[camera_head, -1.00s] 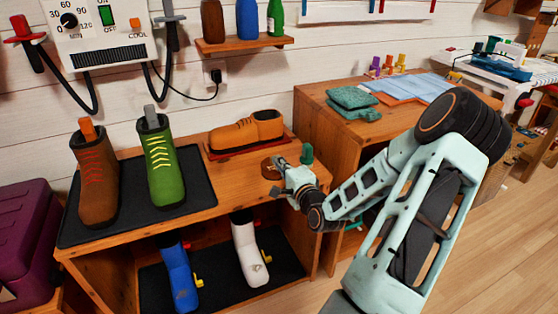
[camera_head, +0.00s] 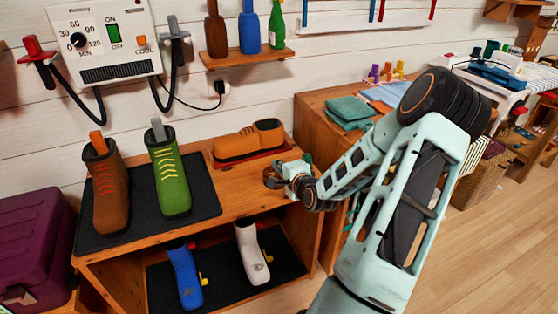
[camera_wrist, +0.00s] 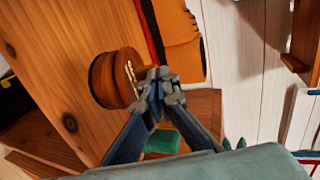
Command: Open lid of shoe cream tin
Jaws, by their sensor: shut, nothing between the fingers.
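The shoe cream tin (camera_wrist: 105,80) is a round brown tin standing on the wooden bench top in the wrist view. A small pale metal piece shows on its side nearest my gripper (camera_wrist: 156,76). The fingers are shut and empty, with their tips right beside that piece; I cannot tell whether they touch it. The lid looks closed on the tin. In the head view the tin (camera_head: 270,181) is partly hidden by my gripper (camera_head: 284,176) at the right end of the bench top.
An orange-brown shoe (camera_head: 236,146) lies on a red mat behind the tin. Brown (camera_head: 108,190) and green (camera_head: 170,175) boots stand on a black mat at left. A higher wooden cabinet (camera_head: 318,130) with folded green cloth (camera_head: 349,111) stands at right.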

